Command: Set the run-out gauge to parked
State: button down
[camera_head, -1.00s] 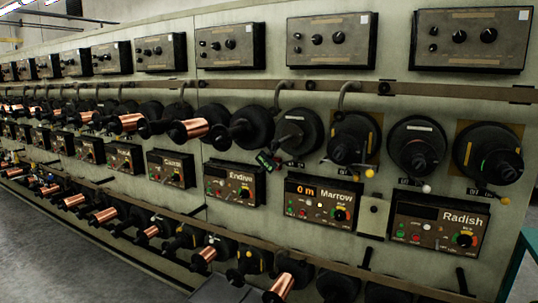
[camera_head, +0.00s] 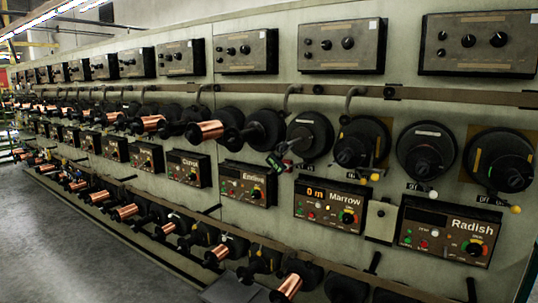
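No part in view is clearly marked as the run-out gauge. A small dark device with a green face (camera_head: 275,162) sits beside the black spindle head (camera_head: 309,135) above the Marrow panel (camera_head: 329,205); I cannot tell whether it is the gauge or read its setting. The Marrow panel shows a lit orange "0 m". Small levers with pale or yellow knobs, such as the yellow knob (camera_head: 375,177), sit below the heads at the right, with On/Off marks near some. My gripper is not in view.
The Endive panel (camera_head: 245,185) and Radish panel (camera_head: 447,232) flank Marrow. Copper spools (camera_head: 289,287) stick out low along the long machine wall. A dark grey flat-topped thing (camera_head: 232,290) is at the bottom edge. Free floor (camera_head: 60,240) lies at the left.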

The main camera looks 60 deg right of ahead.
aim_at(274, 160)
jog(key=z, duration=0.25)
jog(key=i, duration=1.15)
jog(key=u, duration=0.2)
